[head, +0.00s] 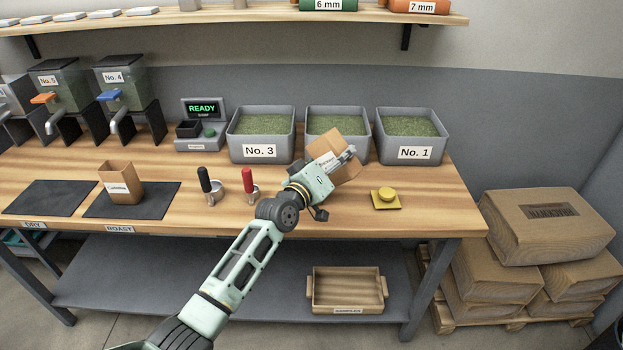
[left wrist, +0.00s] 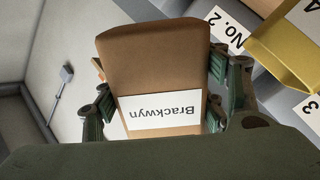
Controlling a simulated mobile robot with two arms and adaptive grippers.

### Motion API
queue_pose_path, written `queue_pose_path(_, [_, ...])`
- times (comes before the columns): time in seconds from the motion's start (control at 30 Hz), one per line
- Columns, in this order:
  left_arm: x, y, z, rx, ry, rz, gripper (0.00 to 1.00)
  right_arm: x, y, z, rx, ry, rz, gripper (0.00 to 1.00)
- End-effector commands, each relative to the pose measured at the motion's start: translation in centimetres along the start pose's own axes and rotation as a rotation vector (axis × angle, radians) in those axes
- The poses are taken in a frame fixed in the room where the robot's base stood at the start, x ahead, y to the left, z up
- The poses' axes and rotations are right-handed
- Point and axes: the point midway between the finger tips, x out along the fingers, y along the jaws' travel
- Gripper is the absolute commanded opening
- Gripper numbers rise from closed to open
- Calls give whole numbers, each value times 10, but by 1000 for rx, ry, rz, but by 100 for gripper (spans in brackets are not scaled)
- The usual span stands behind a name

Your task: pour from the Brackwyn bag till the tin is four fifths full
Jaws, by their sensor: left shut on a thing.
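My left gripper (head: 342,158) is shut on the brown Brackwyn bag (head: 324,146), which is tilted in front of the middle grey bin. In the left wrist view the Brackwyn bag (left wrist: 153,62) sits between the fingers, its label upside down in the picture. A gold box-like thing (left wrist: 283,42), only partly shown at the upper right of that view, may be the tin; its inside and fill level are hidden. I cannot make it out in the head view. I see no stream of beans. My right gripper is not in view.
Grey bins No. 3 (head: 262,124) and No. 1 (head: 409,127) flank the middle bin (head: 338,113). Another brown bag (head: 121,174) stands on the roast mat (head: 160,199). Two handled tools, black (head: 206,181) and red (head: 248,181), and a yellow button-like piece (head: 386,195) are nearby.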

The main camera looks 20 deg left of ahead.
Motion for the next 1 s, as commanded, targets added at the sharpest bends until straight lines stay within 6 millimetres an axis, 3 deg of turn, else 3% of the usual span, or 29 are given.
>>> queue_pose_path(1.0, [0, -1, 2, -51, 1, 0, 35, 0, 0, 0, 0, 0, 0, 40])
